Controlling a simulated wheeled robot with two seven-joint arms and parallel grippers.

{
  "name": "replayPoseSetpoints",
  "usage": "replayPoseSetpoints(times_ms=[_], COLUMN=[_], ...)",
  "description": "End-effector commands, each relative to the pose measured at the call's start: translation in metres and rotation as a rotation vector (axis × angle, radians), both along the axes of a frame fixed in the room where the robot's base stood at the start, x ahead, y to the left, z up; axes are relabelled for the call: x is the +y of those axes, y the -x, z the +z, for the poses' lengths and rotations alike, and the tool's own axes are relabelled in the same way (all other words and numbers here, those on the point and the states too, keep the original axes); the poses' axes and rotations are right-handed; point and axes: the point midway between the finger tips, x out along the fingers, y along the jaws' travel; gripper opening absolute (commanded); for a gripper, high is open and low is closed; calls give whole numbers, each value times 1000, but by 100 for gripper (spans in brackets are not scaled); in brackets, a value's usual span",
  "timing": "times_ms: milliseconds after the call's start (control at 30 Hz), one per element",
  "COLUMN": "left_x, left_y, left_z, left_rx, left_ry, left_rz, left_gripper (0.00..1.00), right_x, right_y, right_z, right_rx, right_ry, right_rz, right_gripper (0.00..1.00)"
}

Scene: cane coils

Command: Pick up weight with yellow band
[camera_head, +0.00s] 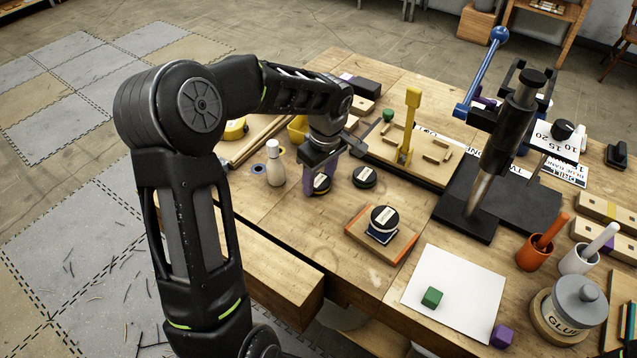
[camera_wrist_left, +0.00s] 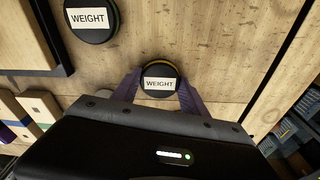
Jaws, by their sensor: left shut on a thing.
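The weight with the yellow band (camera_head: 321,184) is a small black disc with a white label on top, standing on the wooden workbench. In the left wrist view this weight (camera_wrist_left: 160,84) shows its yellow rim and the word WEIGHT. My left gripper (camera_head: 320,178) points down over it, and its purple fingers (camera_wrist_left: 160,92) are shut on it from both sides. I cannot tell whether it is off the bench. A second black weight (camera_head: 364,176) lies to the right in the head view; this weight (camera_wrist_left: 92,18) is at upper left in the wrist view. My right gripper is out of view.
A cream bottle (camera_head: 274,168) stands close left of the gripper. A black disc (camera_head: 384,216) sits on a small wooden stand to the front right. A wooden board with a yellow post (camera_head: 408,125) is behind. A black press (camera_head: 500,150) stands at right.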

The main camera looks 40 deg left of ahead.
Motion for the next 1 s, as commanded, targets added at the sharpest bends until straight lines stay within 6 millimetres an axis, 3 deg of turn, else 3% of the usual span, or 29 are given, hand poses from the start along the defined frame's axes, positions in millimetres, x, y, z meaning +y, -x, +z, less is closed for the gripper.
replayPoseSetpoints(times_ms=[267,767,1000], left_x=[0,0,0], left_y=[0,-1,-2], left_z=[0,4,33], left_rx=[0,-3,-7], left_ry=[0,-1,-3], left_rz=[0,0,0], left_gripper=[0,0,0], right_x=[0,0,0], right_y=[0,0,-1], right_z=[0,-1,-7], right_rx=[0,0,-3], right_ry=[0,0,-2], right_rz=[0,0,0], right_gripper=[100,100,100])
